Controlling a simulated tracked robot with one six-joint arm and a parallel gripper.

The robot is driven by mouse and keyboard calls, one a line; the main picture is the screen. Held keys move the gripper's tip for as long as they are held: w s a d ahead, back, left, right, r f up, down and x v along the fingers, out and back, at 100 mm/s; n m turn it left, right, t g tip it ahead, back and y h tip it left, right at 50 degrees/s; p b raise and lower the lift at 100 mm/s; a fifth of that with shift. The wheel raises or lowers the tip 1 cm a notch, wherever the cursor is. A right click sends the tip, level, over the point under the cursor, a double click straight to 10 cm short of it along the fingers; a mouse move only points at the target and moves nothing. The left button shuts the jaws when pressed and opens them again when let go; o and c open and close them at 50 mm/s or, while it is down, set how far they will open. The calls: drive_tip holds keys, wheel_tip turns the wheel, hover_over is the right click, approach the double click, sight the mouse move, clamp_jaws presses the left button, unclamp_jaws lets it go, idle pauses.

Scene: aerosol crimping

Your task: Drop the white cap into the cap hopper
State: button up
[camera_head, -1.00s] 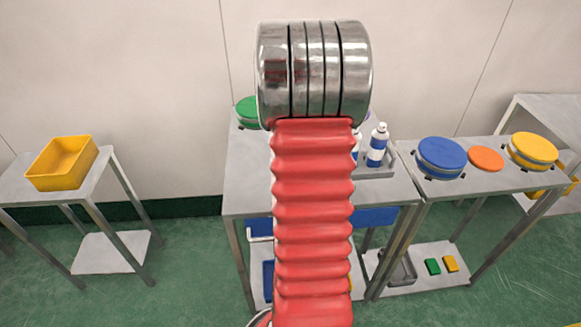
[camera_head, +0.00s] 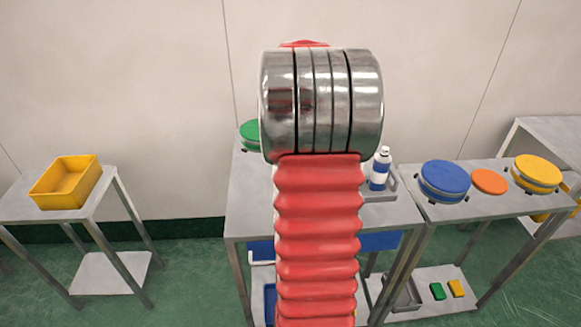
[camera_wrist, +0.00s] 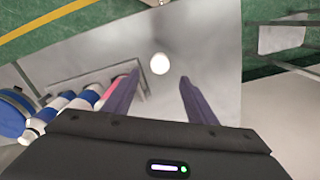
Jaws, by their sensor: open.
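The white cap (camera_wrist: 160,63) is a small round white disc on the grey table top in the wrist view. It appears between and a little beyond the fingertips of my gripper (camera_wrist: 159,78). The fingers are spread and nothing is between them; I cannot tell how high they are above the table. In the head view the cap and gripper are hidden behind my red arm. No container in view is clearly identifiable as the cap hopper.
A tray (camera_wrist: 88,88) with several blue-and-white cans stands left of the fingers; one can (camera_head: 380,170) shows in the head view. A yellow bin (camera_head: 66,182) is on the left table. Blue (camera_head: 444,181), orange (camera_head: 489,181) and yellow (camera_head: 536,173) round items stand right.

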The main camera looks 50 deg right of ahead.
drive_tip(key=w+a+r+n+t+h, duration=0.15)
drive_tip(key=a+r+n, duration=0.25)
drive_tip(key=a, duration=0.8)
drive_tip(key=w+a+r+n+t, duration=0.1)
drive_tip(key=w+a+r+n, duration=0.2)
drive_tip(key=a, duration=0.8)
drive_tip(key=s+a+n+t, duration=0.1)
drive_tip(key=s+a+n, duration=0.2)
drive_tip(key=a, duration=0.6)
drive_tip(key=s+a+n+t+y, duration=0.1)
drive_tip(key=s+a+n+t, duration=0.1)
drive_tip(key=s+a+n, duration=0.2)
drive_tip(key=s+a, duration=0.3)
drive_tip(key=a, duration=0.2)
drive_tip(key=shift+a+r+n, duration=0.3)
drive_tip(key=shift+a, duration=0.1)
drive_tip(key=shift+y, duration=0.25)
drive_tip(key=shift+c, duration=0.3)
